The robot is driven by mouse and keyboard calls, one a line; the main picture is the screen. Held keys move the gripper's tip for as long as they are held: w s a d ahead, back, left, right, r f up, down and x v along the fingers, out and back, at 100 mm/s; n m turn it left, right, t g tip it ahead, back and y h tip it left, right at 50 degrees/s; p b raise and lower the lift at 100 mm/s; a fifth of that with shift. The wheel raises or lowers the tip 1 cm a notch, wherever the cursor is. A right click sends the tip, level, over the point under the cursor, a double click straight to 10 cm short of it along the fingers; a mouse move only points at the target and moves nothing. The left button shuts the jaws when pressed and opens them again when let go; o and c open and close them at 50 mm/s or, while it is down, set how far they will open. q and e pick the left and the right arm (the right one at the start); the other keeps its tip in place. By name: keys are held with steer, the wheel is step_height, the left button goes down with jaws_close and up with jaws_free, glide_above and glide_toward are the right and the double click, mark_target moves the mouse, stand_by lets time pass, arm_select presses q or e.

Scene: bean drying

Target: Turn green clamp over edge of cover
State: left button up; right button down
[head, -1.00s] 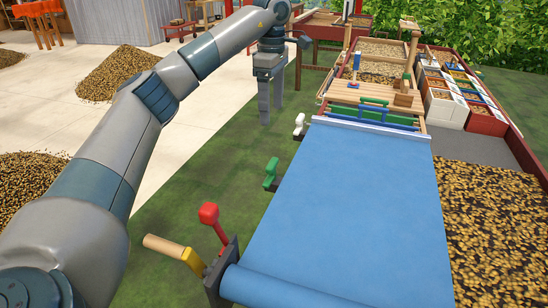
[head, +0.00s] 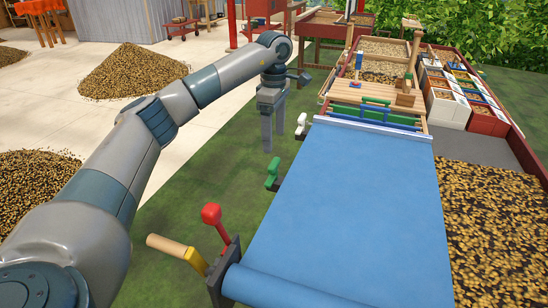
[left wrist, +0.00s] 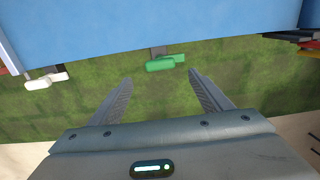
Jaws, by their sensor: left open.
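The green clamp (head: 272,174) sits on the left edge of the blue cover (head: 345,200), sticking outward from it. My left gripper (head: 273,145) is open and empty, pointing down, just beyond the clamp and outside the cover's edge. In the left wrist view its two fingers (left wrist: 158,85) are spread apart, with a gap to the clamp. My right gripper is not in view.
A white clamp (head: 301,126) is on the same edge farther back. A red-knobbed lever (head: 211,214) and a yellow crank with a wooden handle (head: 170,246) stand near the roll. Drying beans (head: 490,220) lie to the right. Grass left of the cover is clear.

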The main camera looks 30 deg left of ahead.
mark_target(274, 162)
arm_select(q)
step_height(274, 162, down, 8)
steer(key=shift+p, duration=0.65)
steer(key=shift+f, duration=0.55)
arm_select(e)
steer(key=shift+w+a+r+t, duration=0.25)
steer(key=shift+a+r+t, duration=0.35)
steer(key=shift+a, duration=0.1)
arm_select(q)
steer(key=shift+c, duration=0.6)
steer(key=c, duration=1)
steer(key=shift+o, duration=0.4)
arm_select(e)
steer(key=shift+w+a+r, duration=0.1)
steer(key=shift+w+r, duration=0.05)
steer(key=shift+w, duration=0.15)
